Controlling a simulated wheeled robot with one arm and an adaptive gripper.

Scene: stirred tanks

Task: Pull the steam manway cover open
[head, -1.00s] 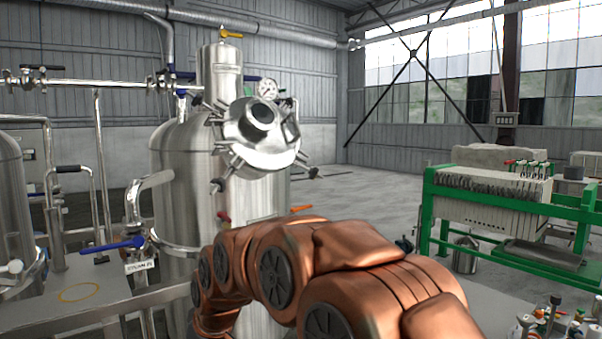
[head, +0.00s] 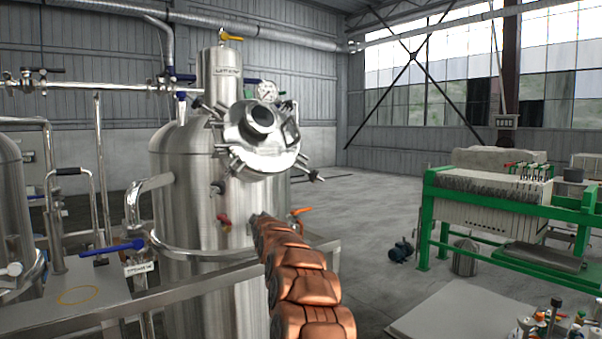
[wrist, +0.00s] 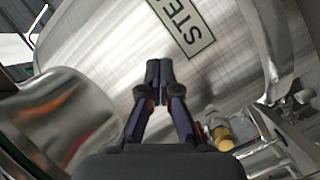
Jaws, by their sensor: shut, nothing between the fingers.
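The manway cover (head: 275,158) is a round steel lid with a short round neck and several clamp knobs around its rim. It sits high on the front of the tall steel tank (head: 185,200) in the head view. In the wrist view my gripper (wrist: 158,70) has its two dark fingertips together, with nothing between them. They point at a brushed steel surface (wrist: 110,50) with a framed label (wrist: 185,22) starting "STE". Whether the fingertips touch it I cannot tell. In the head view my arm hides the tank's lower right, and my gripper does not show.
A shiny steel cylinder (wrist: 65,120) is close on the left in the wrist view, and a brass fitting (wrist: 220,132) is close on the right. A steel rail (head: 100,313) crosses before the tank.

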